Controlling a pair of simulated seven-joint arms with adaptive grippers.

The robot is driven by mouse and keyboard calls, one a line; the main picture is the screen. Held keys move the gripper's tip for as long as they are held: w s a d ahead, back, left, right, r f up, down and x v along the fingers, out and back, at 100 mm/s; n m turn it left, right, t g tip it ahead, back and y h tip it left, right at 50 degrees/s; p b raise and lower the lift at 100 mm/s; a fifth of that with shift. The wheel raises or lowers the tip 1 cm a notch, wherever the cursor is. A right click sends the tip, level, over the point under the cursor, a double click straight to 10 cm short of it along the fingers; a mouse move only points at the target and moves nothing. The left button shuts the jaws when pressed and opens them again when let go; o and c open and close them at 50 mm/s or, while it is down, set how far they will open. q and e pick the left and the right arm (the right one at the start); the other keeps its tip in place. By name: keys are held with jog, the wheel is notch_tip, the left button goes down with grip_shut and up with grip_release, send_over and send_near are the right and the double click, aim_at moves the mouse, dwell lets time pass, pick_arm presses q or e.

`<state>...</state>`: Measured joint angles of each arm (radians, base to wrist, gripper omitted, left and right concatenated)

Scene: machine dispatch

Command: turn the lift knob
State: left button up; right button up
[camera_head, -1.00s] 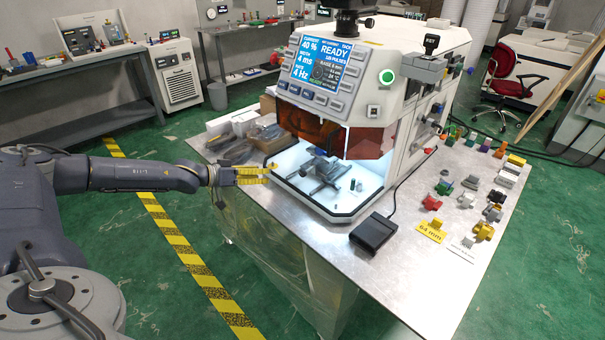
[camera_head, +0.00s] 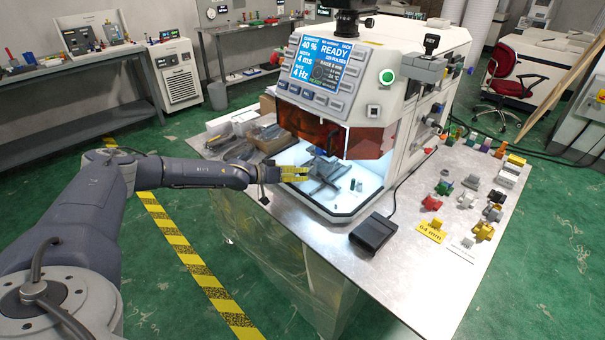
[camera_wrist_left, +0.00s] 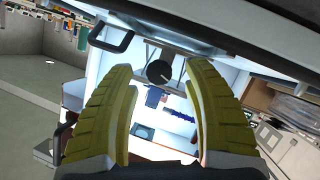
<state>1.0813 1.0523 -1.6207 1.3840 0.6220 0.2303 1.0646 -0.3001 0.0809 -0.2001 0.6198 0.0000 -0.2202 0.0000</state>
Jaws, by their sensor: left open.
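My left gripper (camera_head: 303,174) has yellow fingers and is at the front left opening of the white machine (camera_head: 420,120), above the table. It is open and empty; its two fingers (camera_wrist_left: 160,85) frame the lower middle of the left wrist view. Between and beyond the fingertips, a dark round knob (camera_wrist_left: 159,72) with a pale pointer line shows inside the lit chamber, apparently the lift knob. I cannot tell whether the fingertips touch it. In the head view I cannot make out the knob. My right gripper is not in view.
A grey fixture (camera_head: 327,170) stands in the lit chamber, under an orange window (camera_head: 313,131). A black pedal (camera_head: 373,232) lies on the table in front. Several small coloured parts sit at the right. A dark handle (camera_wrist_left: 111,39) shows near the left finger.

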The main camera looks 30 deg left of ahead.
pick_arm(q)
jog(key=shift+x, duration=1.1)
jog(key=shift+o, duration=0.2)
grip_shut()
